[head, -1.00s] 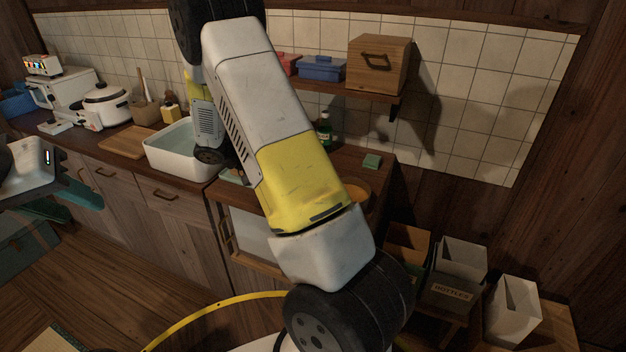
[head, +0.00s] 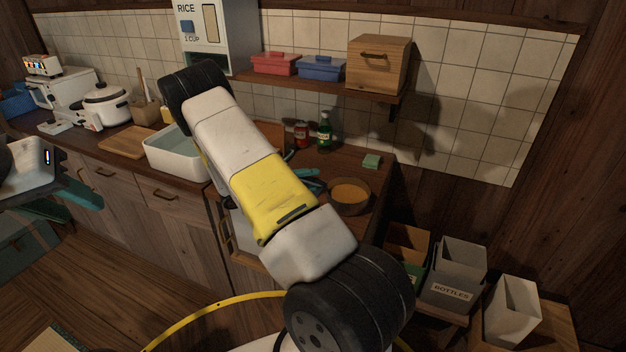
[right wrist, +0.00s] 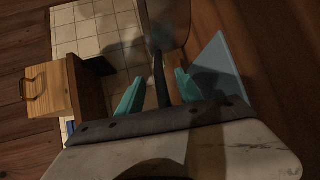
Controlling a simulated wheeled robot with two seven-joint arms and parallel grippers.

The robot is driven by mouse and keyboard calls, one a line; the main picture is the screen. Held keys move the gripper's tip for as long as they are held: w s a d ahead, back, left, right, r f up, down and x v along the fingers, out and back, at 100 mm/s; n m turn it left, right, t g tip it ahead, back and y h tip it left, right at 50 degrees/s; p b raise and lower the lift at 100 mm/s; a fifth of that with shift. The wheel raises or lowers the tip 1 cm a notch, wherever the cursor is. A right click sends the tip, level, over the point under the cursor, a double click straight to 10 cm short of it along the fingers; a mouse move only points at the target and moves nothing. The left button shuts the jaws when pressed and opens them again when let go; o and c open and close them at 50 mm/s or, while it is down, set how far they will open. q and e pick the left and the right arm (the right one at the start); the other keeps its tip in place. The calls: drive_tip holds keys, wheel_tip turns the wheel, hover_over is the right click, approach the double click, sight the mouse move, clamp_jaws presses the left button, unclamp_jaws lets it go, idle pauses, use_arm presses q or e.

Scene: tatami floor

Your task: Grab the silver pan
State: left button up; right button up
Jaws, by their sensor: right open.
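In the right wrist view, a grey metallic pan (right wrist: 168,22) is at the top, cut off by the frame edge. Its dark handle (right wrist: 161,82) runs down between the two teal fingers of my right gripper (right wrist: 159,92). The fingers are open, with gaps on either side of the handle. In the head view, my right gripper (head: 312,184) is partly hidden behind my arm, over the counter. A round dark-rimmed vessel with an orange-brown inside (head: 350,195) is right of it; I cannot tell if it is the same pan. My left gripper (head: 82,194) is at the left edge, its opening unclear.
The wooden counter (head: 375,190) has bottles (head: 324,132) at the back and a green sponge (head: 371,161). A shelf above holds a wooden box (head: 379,65) and red (head: 274,64) and blue boxes (head: 321,68). A white basin (head: 176,152) is left. Bins (head: 453,275) stand at lower right.

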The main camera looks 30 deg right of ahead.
drive_tip(key=shift+x, duration=0.95)
clamp_jaws()
idle(0.6)
